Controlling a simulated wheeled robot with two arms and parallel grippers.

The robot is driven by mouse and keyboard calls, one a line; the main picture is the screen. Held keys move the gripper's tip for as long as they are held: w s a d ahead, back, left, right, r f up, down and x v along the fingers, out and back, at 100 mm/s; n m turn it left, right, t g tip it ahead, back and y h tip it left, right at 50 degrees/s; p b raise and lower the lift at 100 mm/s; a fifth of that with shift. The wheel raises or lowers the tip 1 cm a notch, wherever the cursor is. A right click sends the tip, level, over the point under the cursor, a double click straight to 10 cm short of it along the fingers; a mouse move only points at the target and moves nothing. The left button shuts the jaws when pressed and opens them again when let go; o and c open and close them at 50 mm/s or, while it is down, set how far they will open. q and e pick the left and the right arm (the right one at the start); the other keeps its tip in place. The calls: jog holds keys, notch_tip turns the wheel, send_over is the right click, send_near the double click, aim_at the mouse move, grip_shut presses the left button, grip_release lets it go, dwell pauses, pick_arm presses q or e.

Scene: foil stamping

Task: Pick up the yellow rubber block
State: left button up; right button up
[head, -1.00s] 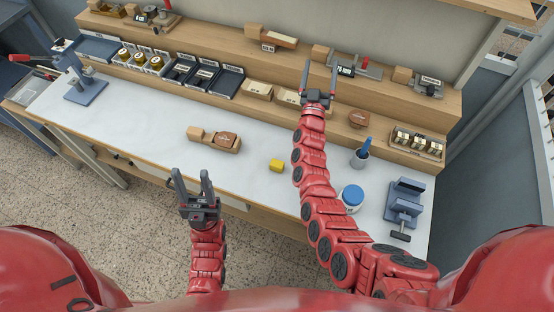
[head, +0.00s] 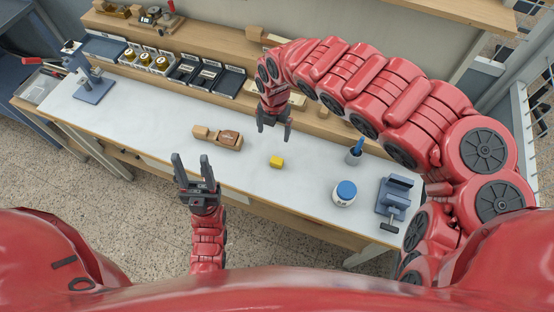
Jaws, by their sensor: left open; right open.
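The yellow rubber block (head: 276,162) lies on the white bench top near the middle of the head view. My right gripper (head: 273,128) is open and empty, pointing down above the bench just behind the block, apart from it. My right arm arches over from the right side. My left gripper (head: 190,162) is open and empty at the bench's front edge, to the left of the block.
A wooden block with a brown pad (head: 228,139) lies left of the yellow block. A white jar with a blue lid (head: 345,193), a grey pot (head: 354,156) with a blue handle and a blue-grey clamp (head: 395,193) stand to the right. Shelves with trays (head: 230,82) line the back.

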jog(key=b, duration=0.6)
send_over(276, 160)
notch_tip(276, 160, down, 6)
notch_tip(276, 160, down, 6)
jog(key=shift+w+r+b, duration=0.15)
jog(key=shift+r+b, duration=0.1)
jog(key=shift+b, duration=0.1)
jog(key=shift+f, duration=0.45)
notch_tip(276, 160, down, 4)
jog(key=shift+p, duration=0.4)
jog(key=shift+d+f, duration=0.15)
jog(key=shift+f, duration=0.4)
grip_shut()
jog(key=shift+r, duration=0.15)
